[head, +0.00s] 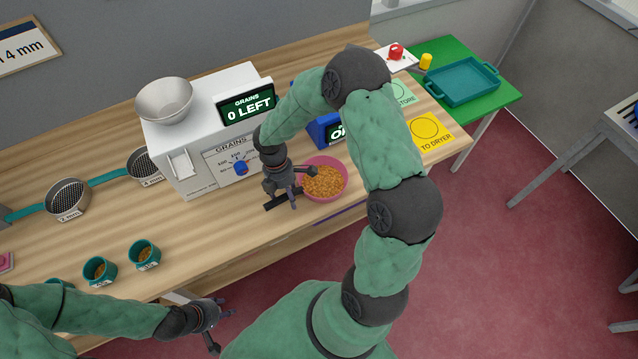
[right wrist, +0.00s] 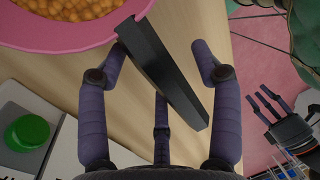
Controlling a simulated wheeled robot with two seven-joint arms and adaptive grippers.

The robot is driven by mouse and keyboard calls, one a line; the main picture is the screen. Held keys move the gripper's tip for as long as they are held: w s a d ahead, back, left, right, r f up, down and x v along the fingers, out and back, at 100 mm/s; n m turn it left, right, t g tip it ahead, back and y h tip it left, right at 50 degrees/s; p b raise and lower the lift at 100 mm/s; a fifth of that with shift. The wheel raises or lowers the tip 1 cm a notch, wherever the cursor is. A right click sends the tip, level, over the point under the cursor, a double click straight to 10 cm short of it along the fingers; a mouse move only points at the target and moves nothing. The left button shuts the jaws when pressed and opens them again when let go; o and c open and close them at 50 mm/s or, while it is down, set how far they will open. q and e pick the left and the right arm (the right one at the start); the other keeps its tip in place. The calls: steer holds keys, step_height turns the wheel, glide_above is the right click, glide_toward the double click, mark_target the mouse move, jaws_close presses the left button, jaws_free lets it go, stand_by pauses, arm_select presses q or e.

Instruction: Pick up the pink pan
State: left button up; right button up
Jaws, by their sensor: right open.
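The pink pan (head: 327,197), full of golden grains, sits on the wooden bench. Its dark handle (head: 279,202) points to the lower left. The pan's rim (right wrist: 62,42) fills the top left of the right wrist view. The handle (right wrist: 165,72) runs diagonally between the spread fingers there. My right gripper (head: 298,188) is open over the handle, with a finger on each side; I cannot tell whether they touch it. My left gripper (head: 215,325) is open and empty in front of the bench, and also shows in the right wrist view (right wrist: 270,104).
Sieves (head: 68,198) and small teal cups (head: 100,271) are to the left. A yellow "TO DRYER" mat (head: 441,140) and a teal tray (head: 462,82) are at the right.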

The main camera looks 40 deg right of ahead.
jaws_close()
steer(key=shift+r, duration=0.15)
steer(key=shift+r, duration=0.95)
steer(key=s+a+r+p, duration=0.1)
steer(key=s+a+r, duration=0.3)
steer(key=a+r, duration=0.6)
steer(key=shift+s+a+r, duration=0.2)
steer(key=shift+a+r, duration=0.2)
steer(key=shift+a, duration=1.2)
